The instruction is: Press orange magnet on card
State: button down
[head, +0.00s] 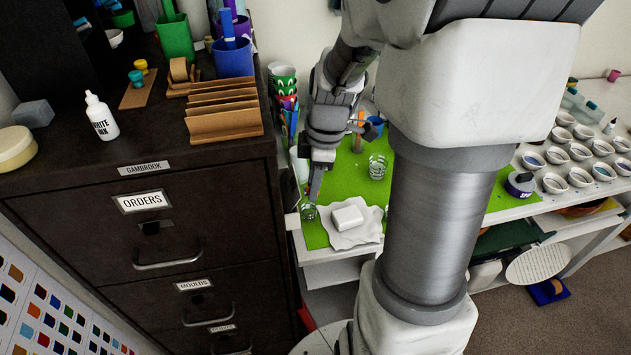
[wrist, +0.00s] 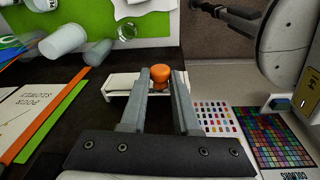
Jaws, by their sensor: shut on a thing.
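My gripper (wrist: 161,80) is shut on the orange magnet (wrist: 160,72), a small rounded knob between its two fingertips in the wrist view. In the head view my gripper (head: 314,188) points down by the front left of the green mat, near the dark cabinet; the magnet is too small to make out there. I cannot tell which card the task means. The magnet appears apart from them.
The dark cabinet (head: 200,225) with labelled drawers stands close left of my gripper. The green mat (head: 345,180) holds a glass cup (head: 377,167) and a white block (head: 349,218) on crumpled paper. Several small dishes (head: 555,183) stand at the right.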

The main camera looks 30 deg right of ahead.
aim_at(295, 195)
jog(key=shift+w+a, duration=0.25)
jog(key=shift+a, duration=0.6)
jog(key=shift+w+a, duration=0.25)
jog(key=shift+a, duration=0.6)
dwell(0.7)
jog(key=shift+c, duration=0.4)
grip_release()
jog(key=s+d, duration=0.2)
jog(key=d, duration=0.4)
jog(key=shift+d, duration=0.4)
dwell(0.4)
dwell(0.3)
